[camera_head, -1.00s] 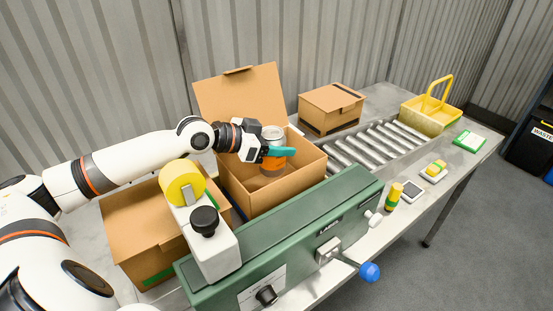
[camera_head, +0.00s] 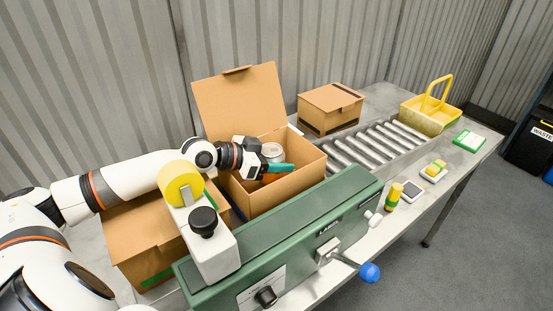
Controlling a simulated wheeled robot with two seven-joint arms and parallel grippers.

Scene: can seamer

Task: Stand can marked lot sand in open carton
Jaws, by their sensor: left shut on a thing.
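The open carton (camera_head: 266,203) stands behind the green seamer with its lid flap raised at the back. A can (camera_head: 271,150) with a silver top is inside the carton's opening, its lower part hidden by the gripper and carton wall. My left gripper (camera_head: 278,168), with teal fingers, is shut on the can from the left, low at the carton's opening. The can looks roughly upright. I cannot read its lot mark or tell whether it touches the carton floor. My right gripper is not in view.
The green seamer (camera_head: 290,240) with a blue-knobbed lever (camera_head: 369,272) stands in front. A closed carton (camera_head: 150,235) is at left, another (camera_head: 331,106) at the back. A roller conveyor (camera_head: 375,145) leads toward a yellow basket (camera_head: 431,115). A yellow-green bottle (camera_head: 393,196) stands at the table's front.

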